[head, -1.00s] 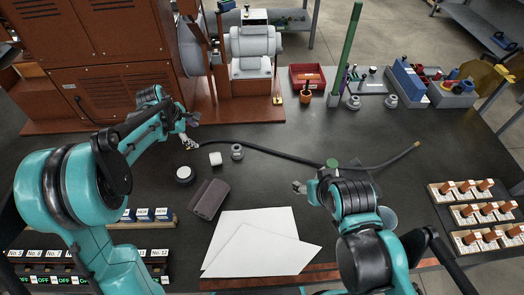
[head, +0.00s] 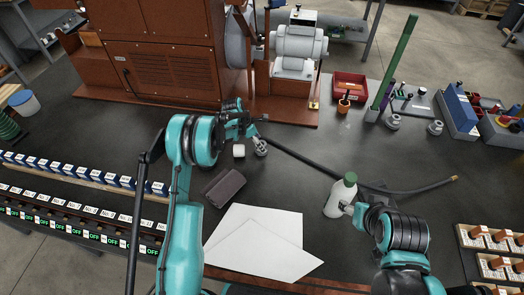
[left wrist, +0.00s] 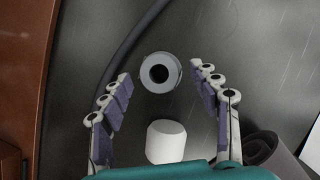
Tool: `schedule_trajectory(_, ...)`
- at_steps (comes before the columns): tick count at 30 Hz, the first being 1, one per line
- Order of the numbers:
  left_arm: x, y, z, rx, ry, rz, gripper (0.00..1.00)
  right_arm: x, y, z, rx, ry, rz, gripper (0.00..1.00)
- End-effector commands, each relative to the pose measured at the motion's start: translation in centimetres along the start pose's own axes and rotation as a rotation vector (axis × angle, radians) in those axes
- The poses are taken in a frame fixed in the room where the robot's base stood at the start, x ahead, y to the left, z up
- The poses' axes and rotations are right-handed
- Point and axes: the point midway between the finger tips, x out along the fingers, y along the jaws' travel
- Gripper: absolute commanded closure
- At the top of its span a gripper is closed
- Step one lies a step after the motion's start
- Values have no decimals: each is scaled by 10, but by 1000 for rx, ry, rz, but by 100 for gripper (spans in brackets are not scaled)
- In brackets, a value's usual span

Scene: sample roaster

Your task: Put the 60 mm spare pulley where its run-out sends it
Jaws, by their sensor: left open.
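A grey pulley with a dark bore (head: 261,151) stands on the black bench at the left gripper; its size cannot be read. In the left wrist view the pulley (left wrist: 160,72) lies ahead, between the lines of the fingers and apart from both. My left gripper (left wrist: 164,80) is open and empty above the bench. In the head view my left gripper (head: 256,138) partly covers the pulley. My right gripper (head: 347,208) is by a white bottle with a green cap (head: 338,198); its fingers are too small to read. Two more grey pulleys (head: 393,122) (head: 435,127) stand at the right back.
A white cylinder (left wrist: 166,142) stands close to the pulley, nearer the wrist. A black hose (head: 320,168) runs across the bench behind. A red tray (head: 350,86) stands at the back.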

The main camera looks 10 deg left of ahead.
Motion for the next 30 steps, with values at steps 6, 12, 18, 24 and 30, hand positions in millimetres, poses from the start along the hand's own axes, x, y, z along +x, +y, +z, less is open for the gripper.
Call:
schedule_trajectory(6,23,0,0,0,0,0,38,9,0,6,0,0,0,42)
schedule_trajectory(12,21,0,0,0,0,0,51,8,0,6,0,0,0,42)
schedule_trajectory(18,21,0,0,1,0,0,100,8,0,6,0,0,0,42)
schedule_trajectory(24,21,0,0,1,0,0,100,8,0,6,0,0,0,42)
schedule_trajectory(30,13,0,3,1,0,1,100,4,0,3,0,0,0,42)
